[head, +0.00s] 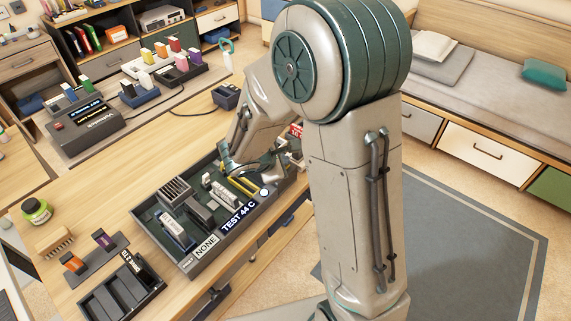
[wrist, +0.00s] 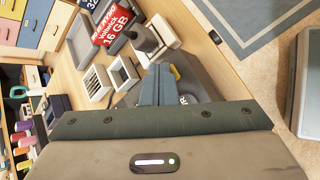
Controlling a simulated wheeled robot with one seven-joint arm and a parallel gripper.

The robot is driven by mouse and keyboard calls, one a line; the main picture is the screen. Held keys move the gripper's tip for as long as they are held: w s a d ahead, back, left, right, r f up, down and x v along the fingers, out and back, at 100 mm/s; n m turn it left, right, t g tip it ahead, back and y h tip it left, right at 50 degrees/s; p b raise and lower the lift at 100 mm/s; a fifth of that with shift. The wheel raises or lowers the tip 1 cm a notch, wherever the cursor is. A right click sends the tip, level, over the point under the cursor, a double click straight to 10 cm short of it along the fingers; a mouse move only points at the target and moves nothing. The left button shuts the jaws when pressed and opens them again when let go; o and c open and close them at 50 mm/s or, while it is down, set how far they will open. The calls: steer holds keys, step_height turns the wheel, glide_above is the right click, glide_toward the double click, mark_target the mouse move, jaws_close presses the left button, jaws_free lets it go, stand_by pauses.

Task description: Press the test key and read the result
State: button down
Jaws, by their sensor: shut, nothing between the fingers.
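A dark tray-like unit (head: 187,268) on the desk carries a black label reading "TEST 44 C" (head: 239,217) and a white label reading "NONE" (head: 206,246) on its front edge. A small round white spot (head: 264,192) shows just behind the TEST label; I cannot tell if it is the key. My gripper (head: 232,172) is low over the back of this unit, partly hidden by my arm. In the wrist view its fingers (wrist: 158,82) are together and empty, in front of a grey part with a yellow piece (wrist: 175,72). Contact with a key cannot be told.
A black device with a lit display (head: 87,112) stands at the left; its text is too small to read. Several coloured modules (head: 168,55) stand behind. A red "16 GB" label (wrist: 112,25) lies beyond the fingers.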

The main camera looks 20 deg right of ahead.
steer(key=shift+r, duration=0.1)
steer(key=shift+r+p, duration=0.45)
steer(key=shift+r, duration=0.2)
step_height(320, 180, up, 5)
steer(key=p, duration=0.3)
steer(key=shift+p, duration=0.3)
stand_by(0.6)
